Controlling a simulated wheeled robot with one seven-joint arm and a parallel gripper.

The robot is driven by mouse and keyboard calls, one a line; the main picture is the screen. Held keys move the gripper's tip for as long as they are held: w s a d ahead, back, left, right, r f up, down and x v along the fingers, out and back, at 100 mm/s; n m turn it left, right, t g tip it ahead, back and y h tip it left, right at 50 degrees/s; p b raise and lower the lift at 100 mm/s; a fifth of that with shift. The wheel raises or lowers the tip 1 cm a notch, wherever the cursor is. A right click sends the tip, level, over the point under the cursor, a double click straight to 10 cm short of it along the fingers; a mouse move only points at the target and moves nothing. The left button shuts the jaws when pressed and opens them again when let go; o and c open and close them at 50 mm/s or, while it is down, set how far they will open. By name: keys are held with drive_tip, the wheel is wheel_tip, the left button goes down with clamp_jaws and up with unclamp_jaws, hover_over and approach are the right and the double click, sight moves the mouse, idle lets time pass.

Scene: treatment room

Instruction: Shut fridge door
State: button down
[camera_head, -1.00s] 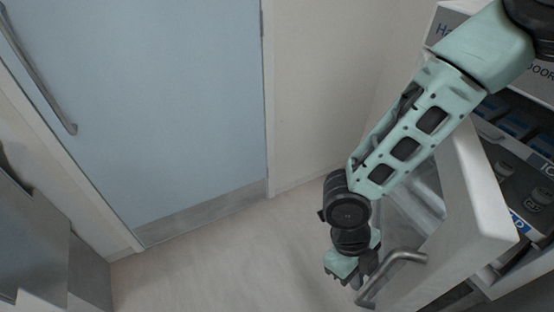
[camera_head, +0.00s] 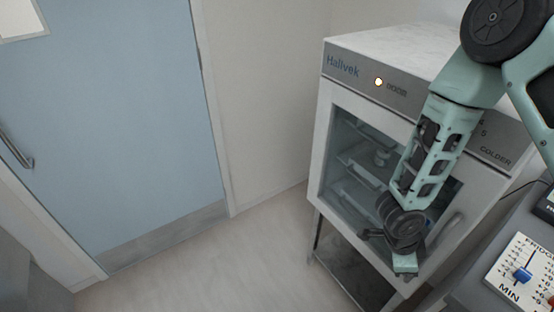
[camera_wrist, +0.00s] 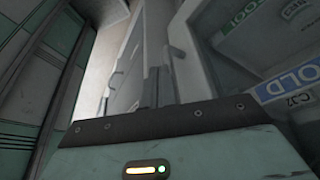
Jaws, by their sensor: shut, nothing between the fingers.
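The white fridge (camera_head: 335,150) stands at the right in the head view. Its glass-fronted door (camera_head: 350,150) lies flush or nearly flush with the cabinet; I cannot tell whether it is fully shut. The door handle (camera_head: 445,238) is at the door's right side. A lamp (camera_head: 378,82) by the word DOOR glows on the top panel. My gripper (camera_head: 405,268) is shut and empty, in front of the door's lower part, left of the handle; contact cannot be told. My arm covers part of the glass. The wrist view shows a blue COLD label (camera_wrist: 290,82) on the right.
A grey panel (camera_head: 470,280) with a blue slider (camera_head: 522,275) stands right of the fridge, close to my arm. A blue room door (camera_head: 130,130) is at the left. The floor (camera_head: 210,270) between is clear.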

drive_tip(key=shift+w+d, duration=0.45)
drive_tip(key=shift+d, duration=0.45)
drive_tip(key=shift+w+r, duration=0.1)
drive_tip(key=s+p+v, duration=0.1)
drive_tip(key=p+v, duration=0.5)
drive_tip(key=v, duration=1.1)
drive_tip(key=shift+w+a, duration=0.2)
drive_tip(key=shift+a, duration=0.3)
drive_tip(key=shift+r, duration=0.1)
